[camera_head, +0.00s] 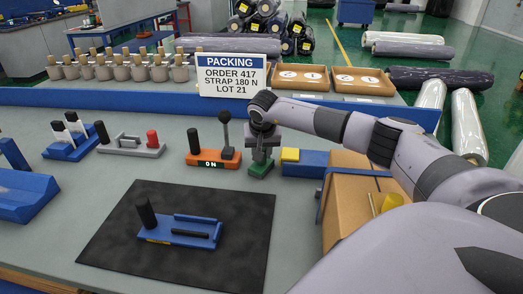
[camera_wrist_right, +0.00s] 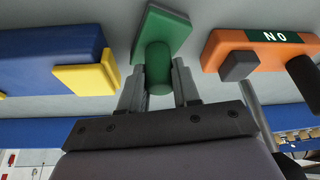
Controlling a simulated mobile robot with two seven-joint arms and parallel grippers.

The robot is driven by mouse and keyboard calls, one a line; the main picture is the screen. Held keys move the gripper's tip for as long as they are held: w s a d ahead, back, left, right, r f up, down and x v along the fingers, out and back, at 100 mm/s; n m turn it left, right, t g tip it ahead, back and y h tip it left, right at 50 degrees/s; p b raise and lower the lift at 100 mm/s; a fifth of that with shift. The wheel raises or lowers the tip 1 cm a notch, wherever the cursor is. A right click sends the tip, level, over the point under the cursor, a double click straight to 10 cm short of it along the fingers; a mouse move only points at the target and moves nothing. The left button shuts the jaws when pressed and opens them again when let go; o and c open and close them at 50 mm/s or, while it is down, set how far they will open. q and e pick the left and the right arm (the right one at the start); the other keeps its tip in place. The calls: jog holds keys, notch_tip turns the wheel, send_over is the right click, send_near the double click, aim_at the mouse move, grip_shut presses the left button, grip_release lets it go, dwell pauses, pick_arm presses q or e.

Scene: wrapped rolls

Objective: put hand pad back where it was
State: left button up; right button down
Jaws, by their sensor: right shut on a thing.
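The hand pad, a green block with a round green upright grip (camera_wrist_right: 158,68), is at the middle of the table in the head view (camera_head: 260,171). My right gripper (camera_head: 262,158) points down over it, and its two fingers stand on either side of the grip, shut on it. The green plate (camera_wrist_right: 165,30) shows beyond the fingers in the right wrist view. The pad is at or just above the grey tabletop; I cannot tell whether it touches. My left gripper is not in view.
An orange base marked "ON" (camera_head: 211,160) with levers stands just left of the pad. A blue block with a yellow end (camera_head: 306,163) and a cardboard box (camera_head: 349,190) are to the right. A black mat (camera_head: 112,237) carries a blue fixture (camera_head: 180,232). A packing sign (camera_head: 232,76) stands behind.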

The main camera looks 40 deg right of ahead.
jog(key=c, duration=0.8)
grip_release()
jog(key=v, duration=1.2)
jog(key=shift+b, duration=0.35)
jog(key=shift+s, duration=0.1)
